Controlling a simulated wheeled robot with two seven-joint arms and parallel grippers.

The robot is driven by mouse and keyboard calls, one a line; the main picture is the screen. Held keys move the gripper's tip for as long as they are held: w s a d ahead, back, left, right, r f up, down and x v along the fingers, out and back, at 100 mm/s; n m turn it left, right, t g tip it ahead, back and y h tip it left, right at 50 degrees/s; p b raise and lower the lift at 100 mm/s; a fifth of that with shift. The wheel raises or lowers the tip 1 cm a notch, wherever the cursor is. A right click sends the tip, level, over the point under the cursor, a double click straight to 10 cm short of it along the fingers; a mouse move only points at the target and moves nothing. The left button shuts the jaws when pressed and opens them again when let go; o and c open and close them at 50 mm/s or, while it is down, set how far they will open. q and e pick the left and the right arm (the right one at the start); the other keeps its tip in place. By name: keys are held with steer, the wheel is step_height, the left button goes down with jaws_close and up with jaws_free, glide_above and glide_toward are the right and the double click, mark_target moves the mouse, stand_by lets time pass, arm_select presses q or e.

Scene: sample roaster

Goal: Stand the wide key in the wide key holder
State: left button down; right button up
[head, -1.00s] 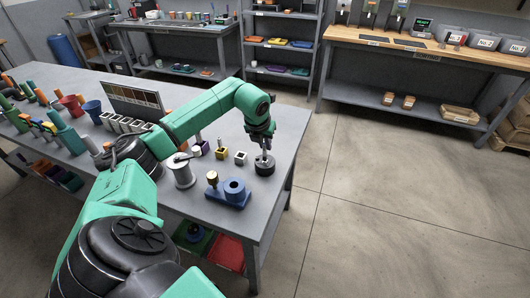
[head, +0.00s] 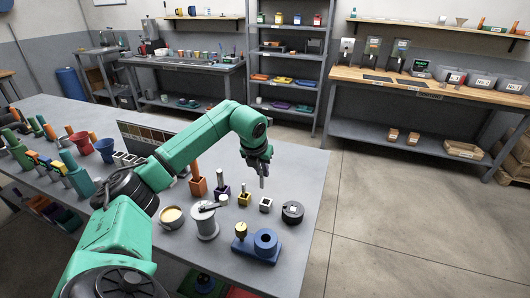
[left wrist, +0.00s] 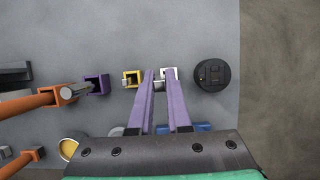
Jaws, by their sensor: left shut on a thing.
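My left gripper (head: 263,181) points down above the table, over the area of the white square holder (head: 265,205). It is shut on a slim grey piece, seemingly the wide key (left wrist: 162,84), mostly hidden between the purple fingers in the left wrist view. The white holder (left wrist: 169,72) shows just beyond the fingertips there, apart from them as far as I can tell. A yellow square holder (head: 244,199) stands left of the white one, and a purple holder (head: 222,194) with a metal piece in it further left. Which holder is the wide one is not clear. My right gripper is out of view.
A round black block (head: 292,212) stands right of the white holder. A blue block (head: 256,247) with a brass knob, a grey spool (head: 204,222) and a cup (head: 172,217) stand nearer. An orange holder (head: 197,187) with an upright stick is at left. The table's right edge is close.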

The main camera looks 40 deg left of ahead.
arm_select(q)
steer(key=shift+a+f, duration=0.1)
steer(key=shift+f, duration=0.05)
steer(key=f+b, duration=0.1)
steer(key=d+f+b, duration=0.1)
steer(key=f+b, duration=0.1)
steer(key=f, duration=0.1)
steer(key=shift+w+d+f, duration=0.1)
steer(key=shift+w+d, duration=0.05)
steer(key=shift+d, duration=0.25)
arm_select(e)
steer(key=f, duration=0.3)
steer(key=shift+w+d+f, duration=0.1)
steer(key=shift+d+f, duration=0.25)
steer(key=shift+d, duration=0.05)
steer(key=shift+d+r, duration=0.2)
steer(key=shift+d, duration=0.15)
arm_select(q)
steer(key=shift+f, duration=0.1)
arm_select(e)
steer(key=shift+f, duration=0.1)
